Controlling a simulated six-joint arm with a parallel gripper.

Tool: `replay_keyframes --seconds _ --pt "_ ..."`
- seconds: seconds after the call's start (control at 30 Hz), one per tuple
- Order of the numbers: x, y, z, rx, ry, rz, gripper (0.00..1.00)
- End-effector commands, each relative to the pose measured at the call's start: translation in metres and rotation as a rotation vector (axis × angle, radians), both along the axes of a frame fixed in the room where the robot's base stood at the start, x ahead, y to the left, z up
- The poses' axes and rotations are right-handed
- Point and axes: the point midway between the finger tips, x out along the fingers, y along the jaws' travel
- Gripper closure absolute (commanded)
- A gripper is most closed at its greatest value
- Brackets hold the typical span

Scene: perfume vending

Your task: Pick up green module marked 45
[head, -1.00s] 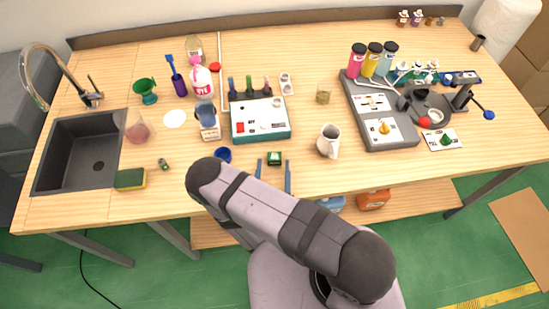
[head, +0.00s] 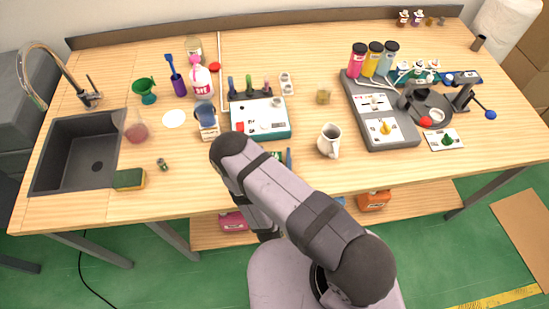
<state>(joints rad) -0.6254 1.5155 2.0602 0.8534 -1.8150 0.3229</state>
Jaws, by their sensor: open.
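A small green module (head: 277,154) lies on the table in front of the white and teal machine. Only its upper edge shows; my arm covers the rest, and I cannot read a number on it. My gripper (head: 281,158) is open, low over the table around the module. One blue finger shows just right of the module. The other finger is hidden behind my arm, so I cannot tell whether either finger touches the module.
The white and teal machine (head: 260,118) stands just behind the module. A white pitcher (head: 329,139) stands close on the right, a grey dispenser (head: 378,115) beyond it. The sink (head: 80,152) and sponge (head: 129,179) are left.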

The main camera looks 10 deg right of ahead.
Motion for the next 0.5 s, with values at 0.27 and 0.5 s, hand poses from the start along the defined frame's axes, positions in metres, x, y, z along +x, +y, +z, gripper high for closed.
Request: replay_keyframes --seconds 0.27,0.5 --pt "-0.0003 0.0002 0.0000 0.000 0.000 0.000 0.87" --pt "-0.0003 0.0002 0.0001 0.000 0.000 0.000 0.87"
